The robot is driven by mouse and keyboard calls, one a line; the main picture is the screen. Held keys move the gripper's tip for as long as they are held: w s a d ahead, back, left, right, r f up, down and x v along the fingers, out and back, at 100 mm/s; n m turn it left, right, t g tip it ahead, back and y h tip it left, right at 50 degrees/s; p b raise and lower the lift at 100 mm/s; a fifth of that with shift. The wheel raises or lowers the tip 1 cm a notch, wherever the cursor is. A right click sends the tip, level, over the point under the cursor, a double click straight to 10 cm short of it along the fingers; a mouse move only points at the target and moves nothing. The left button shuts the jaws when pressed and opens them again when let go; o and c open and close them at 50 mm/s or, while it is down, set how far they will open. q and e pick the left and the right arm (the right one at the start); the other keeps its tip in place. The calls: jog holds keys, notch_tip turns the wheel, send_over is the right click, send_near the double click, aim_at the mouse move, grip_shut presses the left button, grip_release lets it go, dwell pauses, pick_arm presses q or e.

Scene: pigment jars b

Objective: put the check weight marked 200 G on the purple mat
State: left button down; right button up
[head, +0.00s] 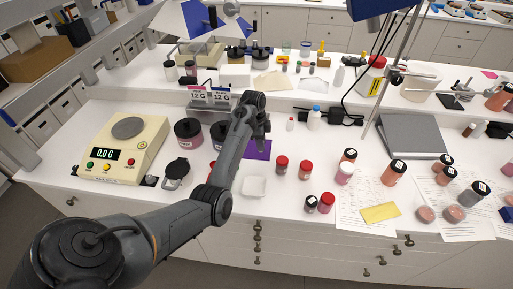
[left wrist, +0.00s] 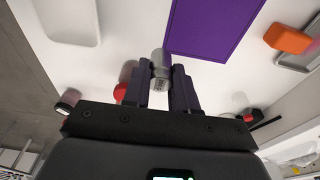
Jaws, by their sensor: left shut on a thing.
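My left gripper (head: 259,130) is over the bench near the purple mat (head: 258,150), and my arm hides part of the mat. In the left wrist view my left gripper (left wrist: 162,72) is shut on a small grey metal check weight (left wrist: 160,60). Its marking is too small to read. The purple mat (left wrist: 212,28) lies just beyond the weight there, bare where it shows. The weight is hidden by my gripper in the head view. My right gripper is not in view.
A balance (head: 126,145) reading 0.0 stands at the left, with dark-lidded jars (head: 188,133) beside it. A white dish (head: 253,187) and red-capped jars (head: 305,169) lie in front and to the right of the mat. A grey binder (head: 411,137) lies further right.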

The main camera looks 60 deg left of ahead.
pick_arm(q)
jog(key=a+f, duration=0.2)
jog(key=a, duration=0.1)
jog(key=a+f, duration=0.1)
jog(key=a, duration=0.1)
jog(key=shift+w+b, duration=0.25)
jog(key=shift+b, duration=0.1)
jog(key=shift+d+f, duration=0.1)
jog(key=shift+f, duration=1.9)
jog(key=shift+f, duration=0.1)
jog(key=c, duration=0.9)
grip_release()
